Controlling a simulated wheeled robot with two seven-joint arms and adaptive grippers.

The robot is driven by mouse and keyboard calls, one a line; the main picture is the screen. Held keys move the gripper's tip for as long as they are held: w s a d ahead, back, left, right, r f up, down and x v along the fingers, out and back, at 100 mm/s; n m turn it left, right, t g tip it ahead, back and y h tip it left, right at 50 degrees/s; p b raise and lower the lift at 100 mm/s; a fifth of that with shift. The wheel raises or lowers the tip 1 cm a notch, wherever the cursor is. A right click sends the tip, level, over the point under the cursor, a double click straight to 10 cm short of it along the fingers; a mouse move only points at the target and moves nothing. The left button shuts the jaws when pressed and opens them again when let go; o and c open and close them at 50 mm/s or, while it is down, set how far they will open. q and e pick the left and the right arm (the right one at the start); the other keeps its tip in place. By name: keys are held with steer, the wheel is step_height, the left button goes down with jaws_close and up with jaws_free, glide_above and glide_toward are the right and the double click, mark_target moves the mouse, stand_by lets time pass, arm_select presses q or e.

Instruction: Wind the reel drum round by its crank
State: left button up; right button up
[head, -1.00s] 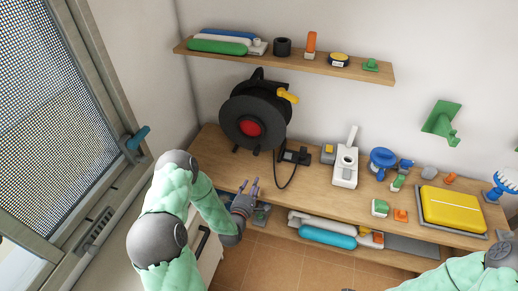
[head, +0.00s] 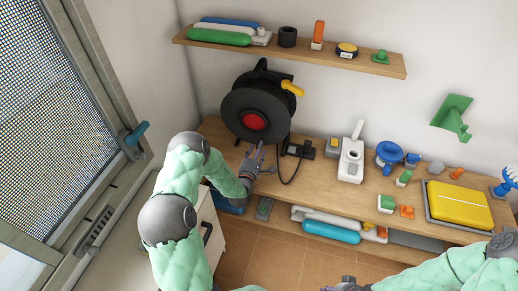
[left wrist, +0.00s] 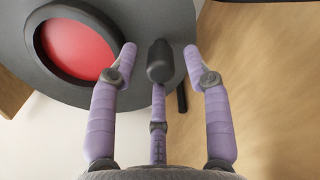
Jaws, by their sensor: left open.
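The reel drum (head: 240,105) is a black disc with a red centre (head: 254,121), standing on the left of the bench. A yellow grip (head: 291,88) sticks out at its upper right. My left gripper (head: 255,150) is open just in front of the drum's lower edge. In the left wrist view the drum (left wrist: 120,20) and its red centre (left wrist: 75,50) are close. A dark rounded knob (left wrist: 160,62), seemingly the crank handle, lies between the spread fingers (left wrist: 160,65), apparently not gripped. My right gripper (head: 345,285) shows only partly at the bottom edge.
A black cable and plug (head: 300,150) lie right of the drum on the bench (head: 318,183). A white device (head: 351,162), blue funnel-like item (head: 388,155) and yellow case (head: 460,205) stand farther right. A wall shelf (head: 300,56) is above, a drawer unit below left.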

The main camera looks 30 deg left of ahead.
arm_select(q)
steer(key=shift+x, duration=0.85)
jaws_close()
steer(key=shift+d, duration=0.1)
